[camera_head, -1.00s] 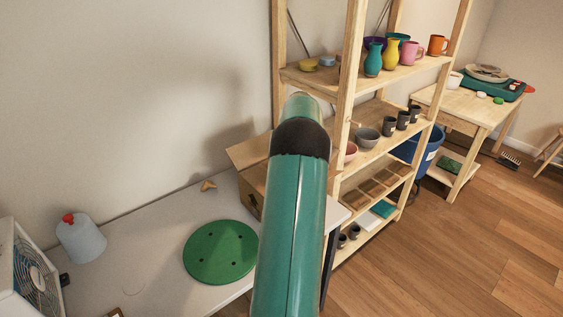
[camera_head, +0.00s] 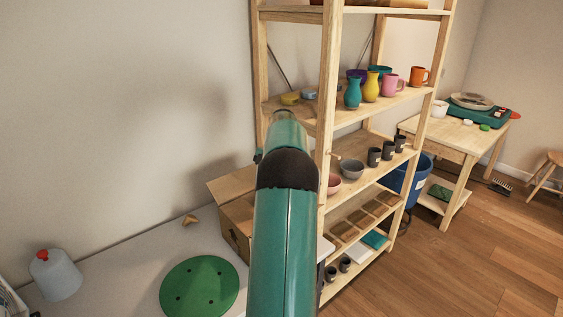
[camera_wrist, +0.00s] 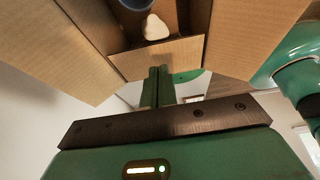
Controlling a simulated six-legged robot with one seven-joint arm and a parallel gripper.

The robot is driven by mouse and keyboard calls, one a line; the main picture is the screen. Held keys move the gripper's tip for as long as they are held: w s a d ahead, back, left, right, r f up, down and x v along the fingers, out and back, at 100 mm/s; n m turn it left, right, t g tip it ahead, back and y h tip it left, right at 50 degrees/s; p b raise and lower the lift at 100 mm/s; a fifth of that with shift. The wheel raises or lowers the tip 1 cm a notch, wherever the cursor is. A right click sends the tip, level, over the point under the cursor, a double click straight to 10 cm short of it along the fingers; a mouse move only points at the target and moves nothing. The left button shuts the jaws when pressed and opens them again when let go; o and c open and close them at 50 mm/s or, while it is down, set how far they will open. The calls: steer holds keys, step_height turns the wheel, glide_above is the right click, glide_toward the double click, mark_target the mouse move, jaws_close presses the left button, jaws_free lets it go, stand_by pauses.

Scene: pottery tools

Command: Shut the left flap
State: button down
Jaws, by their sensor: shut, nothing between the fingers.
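An open cardboard box (camera_head: 237,232) stands on the white table, partly hidden behind my arm. One flap (camera_head: 229,187) sticks out at its left in the head view. In the wrist view one wide flap (camera_wrist: 50,45) spreads to the left, another flap (camera_wrist: 255,35) to the right, and a shorter flap (camera_wrist: 160,57) lies between them. Which of these is the left flap I cannot tell for certain from the wrist view. My gripper (camera_wrist: 158,74) is shut and empty, its fingertips close to the short flap; contact is unclear. My arm hides the gripper in the head view.
Inside the box are a white lump (camera_wrist: 155,27) and a dark blue object (camera_wrist: 135,4). A green disc (camera_head: 200,287) and a red-capped bottle (camera_head: 55,274) are on the table. A wooden shelf (camera_head: 328,120) with pots stands close right of the box.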

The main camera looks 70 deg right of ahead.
steer(key=s+d+r, duration=0.2)
steer(key=d+r, duration=0.3)
steer(key=r, duration=0.1)
steer(key=shift+s, duration=0.1)
stand_by(0.3)
